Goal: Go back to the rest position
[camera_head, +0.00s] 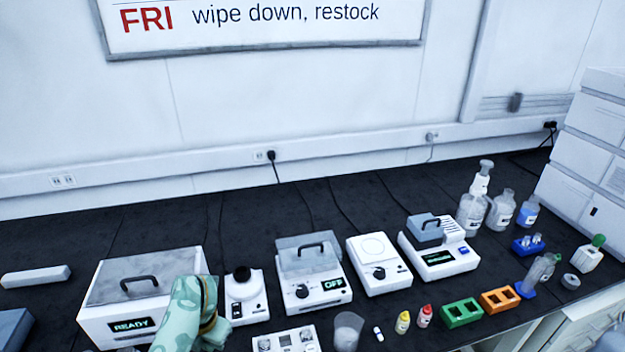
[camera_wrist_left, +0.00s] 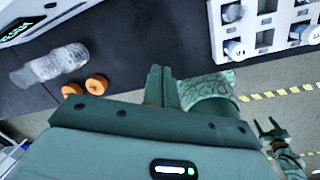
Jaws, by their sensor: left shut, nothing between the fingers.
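My left arm (camera_head: 185,315) comes in at the bottom left of the head view, in front of the white box marked READY (camera_head: 145,290). Its fingertips cannot be made out there. In the left wrist view my left gripper (camera_wrist_left: 160,85) has its fingers together, with nothing between them. It is over the dark bench edge, close to a patterned pale-green part of mine. A small green pronged part, which looks like my right gripper (camera_wrist_left: 274,132), is at the lower right of that view.
Beside the READY box on the dark bench (camera_head: 250,215) stand a device marked OFF (camera_head: 310,285), a white balance-like device (camera_head: 379,264) and a lidded device (camera_head: 440,258). Small bottles, a green rack (camera_head: 461,313) and an orange rack (camera_head: 500,300) line the front. The bench's back strip is mostly clear.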

